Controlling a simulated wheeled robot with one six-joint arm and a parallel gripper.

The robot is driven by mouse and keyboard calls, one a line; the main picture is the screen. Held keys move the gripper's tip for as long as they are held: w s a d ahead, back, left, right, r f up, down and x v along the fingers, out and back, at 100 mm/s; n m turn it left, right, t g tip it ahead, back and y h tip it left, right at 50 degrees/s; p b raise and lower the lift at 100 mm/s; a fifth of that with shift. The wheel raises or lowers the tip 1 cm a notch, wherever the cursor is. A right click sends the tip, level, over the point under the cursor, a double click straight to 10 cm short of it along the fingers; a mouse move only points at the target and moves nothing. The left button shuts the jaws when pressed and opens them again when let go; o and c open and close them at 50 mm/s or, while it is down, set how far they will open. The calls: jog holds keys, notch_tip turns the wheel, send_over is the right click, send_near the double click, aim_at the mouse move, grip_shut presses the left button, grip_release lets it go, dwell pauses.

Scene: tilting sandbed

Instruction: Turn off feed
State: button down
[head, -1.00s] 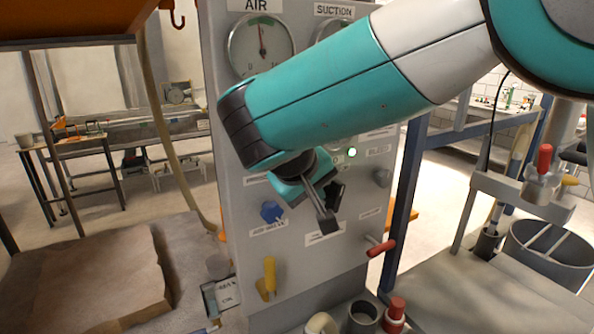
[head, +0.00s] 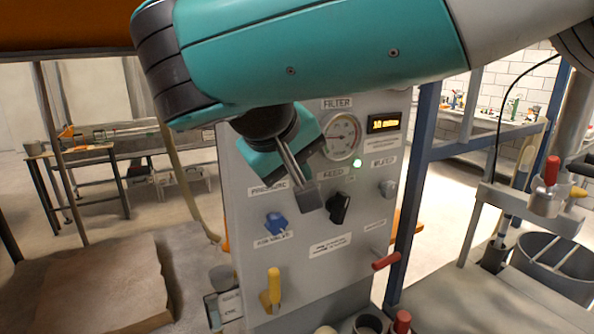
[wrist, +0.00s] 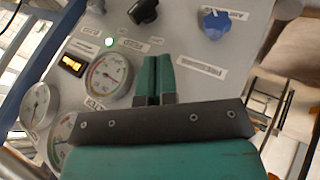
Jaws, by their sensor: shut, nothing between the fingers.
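The grey control panel (head: 240,225) stands in front of me. A black knob (head: 339,207) sits just below its FEED label (head: 332,174); the knob looks tilted. The same knob shows at the top edge of the wrist view (wrist: 143,10). My gripper (head: 310,200) is shut and empty, its fingertips left of the black knob in the head view, apart from it as far as I can tell. In the wrist view my gripper (wrist: 156,62) points at the panel between the gauge and the blue knob.
A blue knob (head: 275,225), a grey knob (head: 388,188), a red handle (head: 386,261) and a yellow handle (head: 273,287) stick out of the panel. The filter gauge (head: 342,136) and a lit amber display (head: 384,123) are above. A green light (head: 357,163) is lit.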

aim_at(330, 216)
jog(key=shift+m+y, duration=0.4)
jog(key=shift+y, duration=0.3)
jog(key=b+x, duration=0.3)
jog(key=x, duration=0.1)
jog(key=shift+s+f, duration=0.15)
jog(key=shift+f, duration=0.1)
jog(key=shift+d+r+p+x, duration=0.15)
jog(key=shift+d+p+x, duration=0.4)
jog(key=shift+x, duration=1.55)
jog(key=shift+d+r+p+x, duration=0.15)
jog(key=shift+d+p+x, duration=0.35)
jog(key=shift+x, duration=1.55)
jog(key=shift+d+r+p+x, duration=0.15)
jog(key=shift+d+p+x, duration=0.4)
jog(key=shift+x, duration=1.55)
jog(key=shift+a, duration=0.15)
